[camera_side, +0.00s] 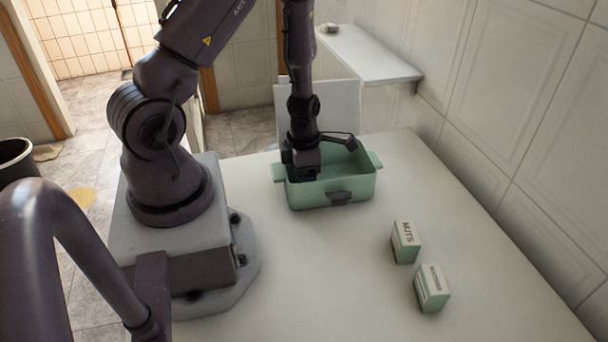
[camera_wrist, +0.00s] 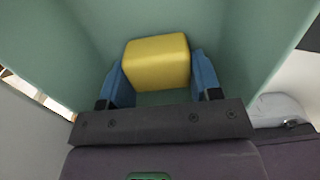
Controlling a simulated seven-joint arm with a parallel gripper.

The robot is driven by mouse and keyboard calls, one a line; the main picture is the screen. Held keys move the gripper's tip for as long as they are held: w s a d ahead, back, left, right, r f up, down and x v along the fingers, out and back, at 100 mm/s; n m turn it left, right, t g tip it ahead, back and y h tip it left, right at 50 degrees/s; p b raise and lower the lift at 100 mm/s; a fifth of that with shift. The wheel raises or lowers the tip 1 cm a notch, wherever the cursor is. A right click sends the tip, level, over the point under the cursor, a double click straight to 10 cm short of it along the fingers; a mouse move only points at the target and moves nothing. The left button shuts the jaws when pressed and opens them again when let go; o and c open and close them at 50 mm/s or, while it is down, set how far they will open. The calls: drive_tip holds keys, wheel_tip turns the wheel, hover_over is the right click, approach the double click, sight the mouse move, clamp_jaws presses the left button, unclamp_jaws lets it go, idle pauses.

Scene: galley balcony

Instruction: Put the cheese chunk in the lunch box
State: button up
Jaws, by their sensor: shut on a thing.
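The lunch box (camera_side: 355,189) is a green open box with side handles and a dark front latch, standing on the white table. My gripper (camera_side: 303,178) points down inside its left part in the side view. The cheese chunk (camera_wrist: 156,62) is a yellow block between the blue fingertips of my gripper (camera_wrist: 160,82) in the wrist view. My gripper is shut on it. Green walls of the lunch box surround it there. The cheese chunk is hidden in the side view. I cannot tell whether it touches the box floor.
Two small green-and-white cartons stand right of the lunch box: one marked nuts (camera_side: 405,242) and another (camera_side: 431,288) nearer the front. A wall shelf (camera_side: 365,55) is at the back. The front middle of the table (camera_side: 320,280) is clear.

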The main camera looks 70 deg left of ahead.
drive_tip(key=shift+f, duration=0.2)
drive_tip(key=shift+f, duration=0.15)
drive_tip(key=o, duration=0.9)
